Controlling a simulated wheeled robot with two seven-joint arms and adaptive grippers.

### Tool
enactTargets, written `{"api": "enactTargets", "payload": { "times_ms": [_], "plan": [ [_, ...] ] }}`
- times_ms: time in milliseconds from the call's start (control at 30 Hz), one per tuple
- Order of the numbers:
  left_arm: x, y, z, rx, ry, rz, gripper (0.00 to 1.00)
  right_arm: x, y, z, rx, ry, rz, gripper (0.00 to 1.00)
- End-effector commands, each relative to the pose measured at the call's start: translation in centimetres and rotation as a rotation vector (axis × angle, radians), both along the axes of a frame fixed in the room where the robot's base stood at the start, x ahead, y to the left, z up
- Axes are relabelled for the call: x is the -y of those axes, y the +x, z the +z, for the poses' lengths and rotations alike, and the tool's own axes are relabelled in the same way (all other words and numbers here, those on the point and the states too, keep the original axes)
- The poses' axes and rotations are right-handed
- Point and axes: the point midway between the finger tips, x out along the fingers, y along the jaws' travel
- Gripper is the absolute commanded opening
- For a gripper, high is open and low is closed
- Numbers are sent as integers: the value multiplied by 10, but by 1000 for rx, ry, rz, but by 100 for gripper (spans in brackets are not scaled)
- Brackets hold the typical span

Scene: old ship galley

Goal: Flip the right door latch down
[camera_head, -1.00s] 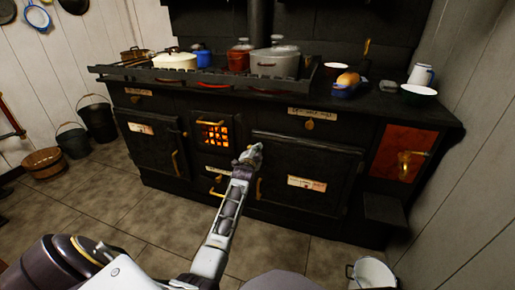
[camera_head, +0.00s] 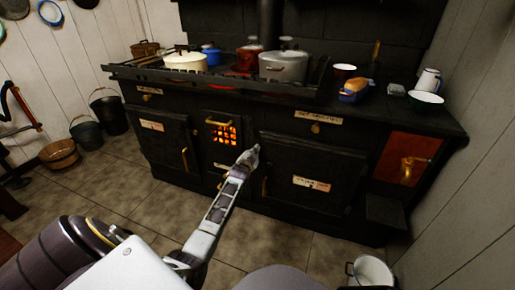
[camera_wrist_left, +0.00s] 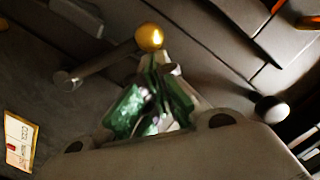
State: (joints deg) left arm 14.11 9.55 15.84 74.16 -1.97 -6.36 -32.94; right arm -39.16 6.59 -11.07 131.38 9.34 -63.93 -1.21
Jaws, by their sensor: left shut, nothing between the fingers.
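The right oven door (camera_head: 330,165) of the black stove is closed. A small brass piece, seemingly its latch (camera_head: 264,187), shows at the door's left edge, below my gripper's tip. In the left wrist view, a bar with a round gold knob (camera_wrist_left: 149,38) lies slanted just beyond my fingertips. I cannot tell whether the fingers touch it. My left gripper (camera_head: 252,155) is shut and empty in front of the door's upper left corner. Its fingers (camera_wrist_left: 160,85) also show in the left wrist view, greenish and together. My right gripper is out of view.
The left oven door (camera_head: 160,145) and the glowing fire grate (camera_head: 219,132) are left of my gripper. Pots stand on the railed stove top (camera_head: 220,80). A white bucket (camera_head: 371,270) stands on the floor at lower right.

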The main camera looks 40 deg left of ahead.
Motion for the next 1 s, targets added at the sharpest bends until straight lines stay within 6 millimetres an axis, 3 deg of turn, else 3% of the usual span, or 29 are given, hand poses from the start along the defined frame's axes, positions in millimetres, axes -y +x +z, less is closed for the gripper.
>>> {"api": "enactTargets", "payload": {
  "times_ms": [100,367,633,1000],
  "plan": [
    [-8,-2,-5,12,-66,0,0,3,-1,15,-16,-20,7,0],
    [-24,-6,-22,58,-259,0,0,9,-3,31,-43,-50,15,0],
    [-35,-8,-42,103,-440,1,0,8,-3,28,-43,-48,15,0],
    [-39,-9,-53,105,-442,0,0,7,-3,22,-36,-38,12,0]
  ]
}}
